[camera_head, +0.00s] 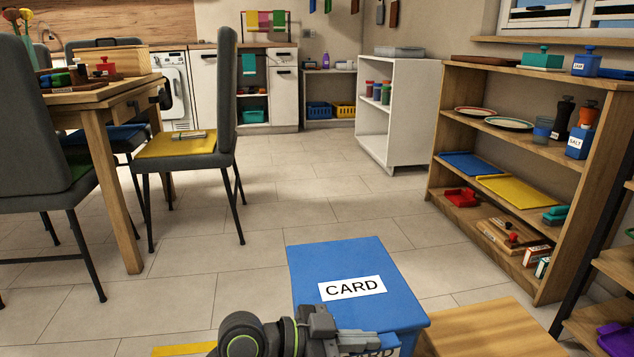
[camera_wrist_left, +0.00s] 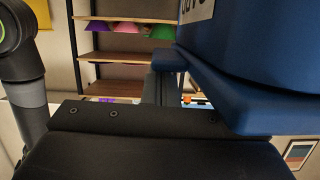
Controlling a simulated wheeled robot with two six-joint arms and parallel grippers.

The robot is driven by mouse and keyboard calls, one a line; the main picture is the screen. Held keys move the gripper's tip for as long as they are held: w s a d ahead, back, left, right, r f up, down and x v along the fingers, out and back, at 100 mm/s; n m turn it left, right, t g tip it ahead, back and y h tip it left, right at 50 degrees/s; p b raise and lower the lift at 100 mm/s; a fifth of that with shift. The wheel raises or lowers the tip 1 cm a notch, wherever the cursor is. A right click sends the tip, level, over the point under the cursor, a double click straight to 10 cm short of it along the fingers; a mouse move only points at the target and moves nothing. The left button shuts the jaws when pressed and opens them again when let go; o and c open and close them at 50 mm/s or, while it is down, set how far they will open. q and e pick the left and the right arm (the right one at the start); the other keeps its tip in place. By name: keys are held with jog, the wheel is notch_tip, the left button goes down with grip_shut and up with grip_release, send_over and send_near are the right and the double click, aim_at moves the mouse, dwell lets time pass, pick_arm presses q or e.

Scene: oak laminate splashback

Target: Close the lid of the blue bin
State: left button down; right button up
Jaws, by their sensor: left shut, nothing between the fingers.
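The blue bin stands low in the head view with its blue lid (camera_head: 335,258) on top, marked with a white CARD label (camera_head: 352,288). The lid looks down over the bin; I cannot tell whether a thin gap remains. The bin's front is mostly hidden, with part of a second CARD label showing. My left gripper (camera_head: 328,332) is shut and empty at the bin's near edge, overlapping it in the picture; contact is unclear. In the left wrist view, which looks upside down, the blue bin (camera_wrist_left: 255,45) fills the upper right, beside the gripper. My right gripper is not in view.
A low wooden surface (camera_head: 490,332) stands right of the bin. A wooden shelf unit (camera_head: 520,210) with trays, plates and jars is farther right. A chair with a yellow seat (camera_head: 175,145) and a table (camera_head: 95,98) are at left. The tiled floor (camera_head: 260,210) behind the bin is clear.

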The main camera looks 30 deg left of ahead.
pick_arm(q)
jog(key=shift+f, duration=0.45)
dwell(0.4)
